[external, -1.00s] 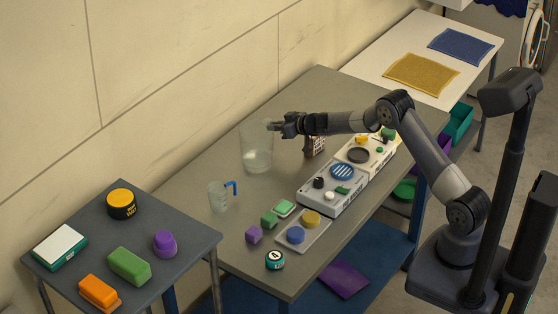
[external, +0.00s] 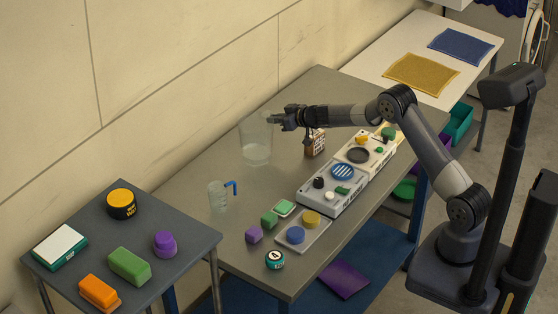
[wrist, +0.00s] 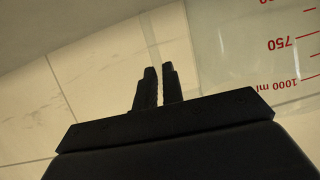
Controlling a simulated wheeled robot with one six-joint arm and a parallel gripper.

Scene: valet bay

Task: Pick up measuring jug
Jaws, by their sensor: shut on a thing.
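A large clear measuring jug (external: 256,150) hangs at my gripper (external: 272,119) in the external view, seemingly raised a little above the grey table. My gripper is shut on its upper right rim. In the wrist view, the two dark fingers of my gripper (wrist: 157,85) are close together, and the clear wall of the jug (wrist: 240,60) with red marks, 750 and 1000 ml, fills the right side. The exact grip on the thin wall is hard to see. A smaller clear jug with a blue handle (external: 217,197) stands on the table, apart from my gripper.
A patterned brown box (external: 315,142) stands just right of my gripper. Trays with small items (external: 332,205) lie along the table's right side. The wall is close behind the table. A side table (external: 75,220) with several coloured things stands at left.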

